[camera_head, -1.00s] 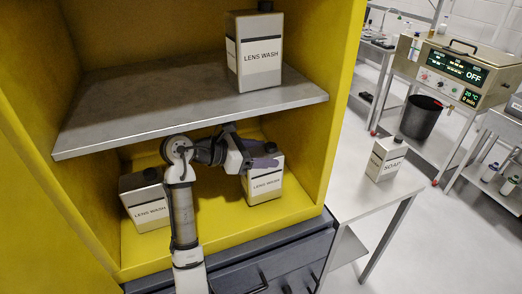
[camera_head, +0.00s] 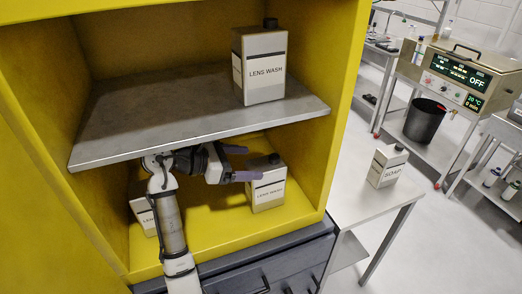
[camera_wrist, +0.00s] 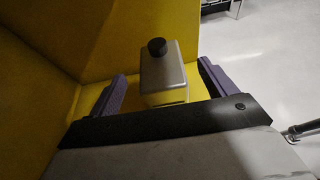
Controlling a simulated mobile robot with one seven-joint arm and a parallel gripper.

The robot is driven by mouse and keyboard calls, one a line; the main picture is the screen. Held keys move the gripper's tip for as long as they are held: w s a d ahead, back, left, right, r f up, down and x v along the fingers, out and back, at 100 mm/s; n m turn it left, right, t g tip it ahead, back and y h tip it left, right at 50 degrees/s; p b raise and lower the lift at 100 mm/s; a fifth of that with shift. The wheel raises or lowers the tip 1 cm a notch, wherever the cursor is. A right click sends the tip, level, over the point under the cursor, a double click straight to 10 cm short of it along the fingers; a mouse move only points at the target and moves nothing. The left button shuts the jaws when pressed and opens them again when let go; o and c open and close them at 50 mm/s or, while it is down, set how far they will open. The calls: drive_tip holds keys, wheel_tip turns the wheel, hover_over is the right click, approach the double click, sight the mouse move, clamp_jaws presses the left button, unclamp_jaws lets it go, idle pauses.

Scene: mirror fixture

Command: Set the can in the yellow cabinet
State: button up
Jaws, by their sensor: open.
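The yellow cabinet (camera_head: 344,60) is open, with a grey shelf across it. A white LENS WASH can (camera_head: 268,192) with a black cap stands upright on the cabinet's yellow floor, at the right under the shelf. My gripper (camera_head: 241,163) is open under the shelf, at the left side of that can, with its purple fingers pointing towards it. In the wrist view the can (camera_wrist: 163,70) stands ahead, between the lines of the two fingers, and the gripper (camera_wrist: 163,88) does not grip it. A SOAP can (camera_head: 386,165) stands on the white side table.
Another LENS WASH can (camera_head: 262,65) stands on the grey shelf (camera_head: 110,145). A third (camera_head: 143,212) stands at lower left, partly behind my arm. The shelf is close above my gripper. Blue-grey drawers (camera_head: 270,265) are below; a white table (camera_head: 350,205) is at right.

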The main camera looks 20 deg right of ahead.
drive_tip(key=a, duration=0.7)
drive_tip(key=shift+a+f, duration=0.15)
drive_tip(key=shift+a, duration=0.2)
drive_tip(key=shift+s, duration=0.1)
